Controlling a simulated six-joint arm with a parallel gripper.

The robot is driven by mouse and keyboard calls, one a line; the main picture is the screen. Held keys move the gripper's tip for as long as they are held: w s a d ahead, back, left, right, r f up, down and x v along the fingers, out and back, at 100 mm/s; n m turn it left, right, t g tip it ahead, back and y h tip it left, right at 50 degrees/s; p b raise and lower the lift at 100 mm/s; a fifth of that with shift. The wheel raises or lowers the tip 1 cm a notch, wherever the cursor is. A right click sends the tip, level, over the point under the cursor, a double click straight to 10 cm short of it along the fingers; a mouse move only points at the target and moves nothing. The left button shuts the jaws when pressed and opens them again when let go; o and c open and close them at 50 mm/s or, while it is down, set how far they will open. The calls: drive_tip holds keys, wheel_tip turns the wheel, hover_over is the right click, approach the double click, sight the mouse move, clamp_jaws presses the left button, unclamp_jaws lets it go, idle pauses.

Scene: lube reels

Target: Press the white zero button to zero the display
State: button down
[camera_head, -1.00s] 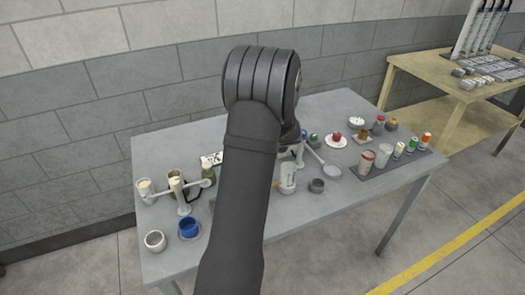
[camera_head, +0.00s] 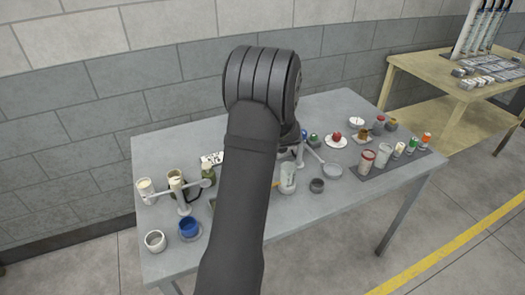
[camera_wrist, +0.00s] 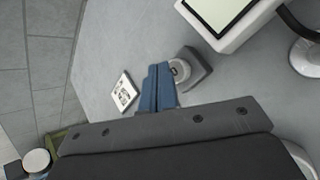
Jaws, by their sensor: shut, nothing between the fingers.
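In the wrist view, a small grey housing (camera_wrist: 203,70) with a pale round button (camera_wrist: 180,70) in its top sits on the grey table. My gripper (camera_wrist: 158,67) has its two blue fingers shut together and empty, with the tips just left of the button. I cannot tell whether they touch the housing. A white device with a pale greenish display (camera_wrist: 218,10) stands above and right of the button, cut off by the picture edge; I read no figures on it. In the head view my arm hides the gripper and the button.
A white printed card (camera_wrist: 122,92) lies left of the fingers. In the head view, a blue cup (camera_head: 188,227) and a white cup (camera_head: 155,241) stand at the table's left front. Several jars and cups, one a glass beaker (camera_head: 288,178), stand right of my arm.

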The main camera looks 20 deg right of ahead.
drive_tip(key=shift+f, duration=0.3)
drive_tip(key=shift+f, duration=0.5)
idle(0.8)
drive_tip(key=shift+r, duration=0.95)
drive_tip(key=shift+r, duration=2.5)
drive_tip(key=shift+r, duration=1.9)
drive_tip(key=shift+f, duration=0.1)
